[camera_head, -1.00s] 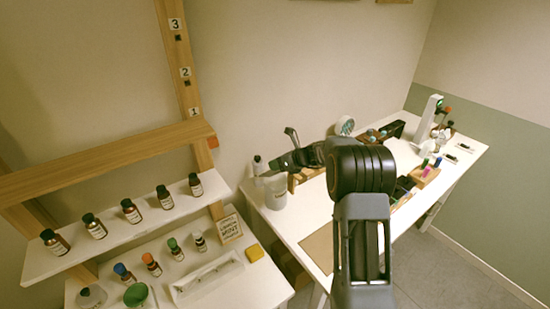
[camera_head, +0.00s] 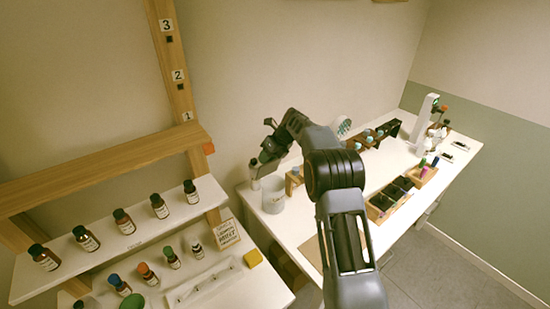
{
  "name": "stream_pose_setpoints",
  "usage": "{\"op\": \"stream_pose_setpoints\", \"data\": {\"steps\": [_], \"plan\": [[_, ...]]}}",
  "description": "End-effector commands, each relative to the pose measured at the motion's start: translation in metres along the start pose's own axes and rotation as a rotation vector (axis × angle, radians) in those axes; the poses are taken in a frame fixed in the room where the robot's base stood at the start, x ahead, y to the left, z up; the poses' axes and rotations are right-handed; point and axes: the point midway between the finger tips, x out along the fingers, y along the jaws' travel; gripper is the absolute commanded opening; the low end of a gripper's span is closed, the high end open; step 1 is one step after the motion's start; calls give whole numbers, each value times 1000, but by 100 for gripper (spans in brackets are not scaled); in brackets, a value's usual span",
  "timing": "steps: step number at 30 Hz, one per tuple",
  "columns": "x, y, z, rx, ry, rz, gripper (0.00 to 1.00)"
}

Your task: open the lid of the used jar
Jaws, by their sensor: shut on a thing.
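The used jar (camera_head: 273,198) is a pale grey cylinder with faint reddish lettering, upright at the left end of the white table. My gripper (camera_head: 254,172) is at the jar's upper left, pointing down, small and dark in this view. It is shut on a small pale thing (camera_head: 254,184) just left of the jar's rim. I cannot tell whether this thing is the lid. The jar's top is small and partly unclear, so I cannot tell how the lid sits.
A wooden stand (camera_head: 293,182) is close right of the jar. A compartment box (camera_head: 390,200) and a dark rack (camera_head: 372,136) are farther right. Left are a bottle shelf (camera_head: 130,243), a lettered sign (camera_head: 226,233) and a yellow block (camera_head: 252,258). The table front (camera_head: 290,228) is clear.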

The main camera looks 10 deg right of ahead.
Motion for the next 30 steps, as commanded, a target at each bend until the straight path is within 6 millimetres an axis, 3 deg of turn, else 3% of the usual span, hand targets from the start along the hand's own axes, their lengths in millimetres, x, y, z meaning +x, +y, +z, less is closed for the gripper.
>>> {"op": "stream_pose_setpoints", "data": {"steps": [18, 30], "plan": [[7, -3, 16, 90, 207, 2, 0], [7, -3, 17, 117, 263, -5, 0]]}}
